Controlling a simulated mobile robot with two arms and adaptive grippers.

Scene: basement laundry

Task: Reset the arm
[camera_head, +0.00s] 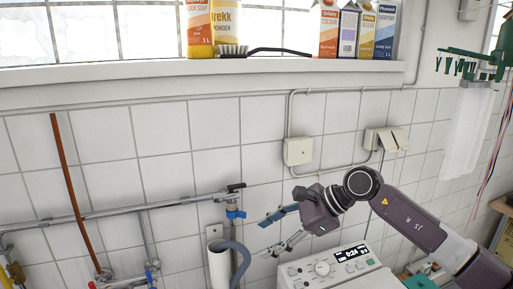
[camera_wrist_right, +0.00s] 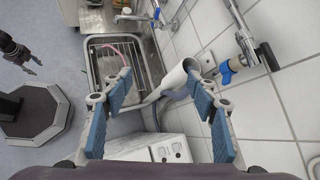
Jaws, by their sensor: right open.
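My right arm reaches in from the lower right of the head view. Its gripper (camera_head: 272,236) is open and empty, pointing left in front of the tiled wall. It is above the white machine with a lit display (camera_head: 350,254) and to the right of the blue-handled tap (camera_head: 235,213). In the right wrist view the two blue-padded fingers (camera_wrist_right: 160,110) are spread wide with nothing between them. A dark jointed part at the left edge of that view may be my left gripper (camera_wrist_right: 18,52); its jaws are not clear.
A white drain pipe (camera_head: 219,265) with a grey hose stands left of the gripper. Metal pipes run along the wall. A sill (camera_head: 200,70) above holds cartons and a brush. A steel sink (camera_wrist_right: 118,70) shows in the wrist view. A green hanger (camera_head: 470,60) hangs right.

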